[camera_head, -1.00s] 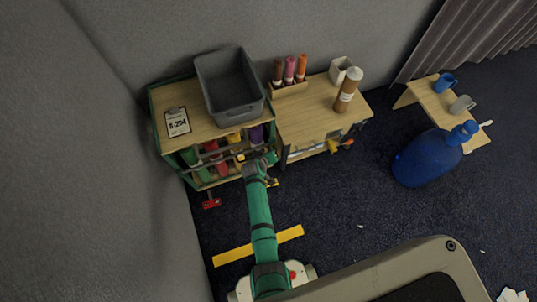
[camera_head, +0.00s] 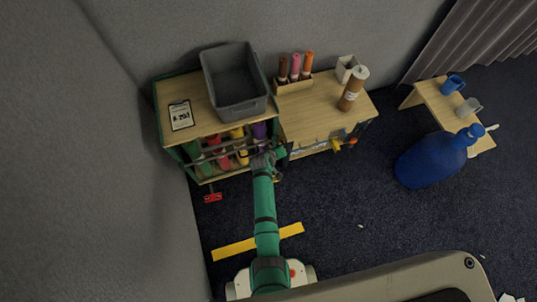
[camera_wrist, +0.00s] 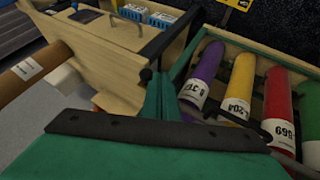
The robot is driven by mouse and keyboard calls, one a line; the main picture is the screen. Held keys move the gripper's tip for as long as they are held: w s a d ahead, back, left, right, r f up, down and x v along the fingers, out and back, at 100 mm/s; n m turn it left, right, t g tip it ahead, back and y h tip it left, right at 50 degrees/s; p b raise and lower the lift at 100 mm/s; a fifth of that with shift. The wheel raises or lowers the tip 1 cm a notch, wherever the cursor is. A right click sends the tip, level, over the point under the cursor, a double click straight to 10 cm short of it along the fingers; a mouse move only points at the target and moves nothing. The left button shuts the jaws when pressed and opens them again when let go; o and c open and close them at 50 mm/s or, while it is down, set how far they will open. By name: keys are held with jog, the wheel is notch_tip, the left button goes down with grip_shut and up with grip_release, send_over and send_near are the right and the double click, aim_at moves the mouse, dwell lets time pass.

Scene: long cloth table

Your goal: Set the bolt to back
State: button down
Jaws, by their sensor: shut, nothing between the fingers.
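My gripper (camera_head: 275,155) is shut and empty, at the front right end of the rack under the left worktop. In the wrist view its green fingers (camera_wrist: 160,95) are together beside a dark bar (camera_wrist: 168,38) at the rack's corner. The bar has a small dark knob at its near end; I cannot tell whether this is the bolt. The rack holds labelled rolls: purple (camera_wrist: 203,75), yellow (camera_wrist: 238,88), red (camera_wrist: 280,105) and green (camera_wrist: 309,115). A dark rail (camera_head: 215,156) runs across their front in the head view.
A grey bin (camera_head: 234,82) and a clipboard (camera_head: 181,115) lie on the left worktop. A brown roll (camera_head: 352,90) stands on the right worktop. A blue bottle-shaped object (camera_head: 430,160) stands right.

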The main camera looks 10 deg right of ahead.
jog(key=s+a+r, duration=0.6)
jog(key=a+r, duration=0.1)
jog(key=shift+s, duration=0.3)
jog(key=shift+w+d, duration=0.1)
dwell(0.3)
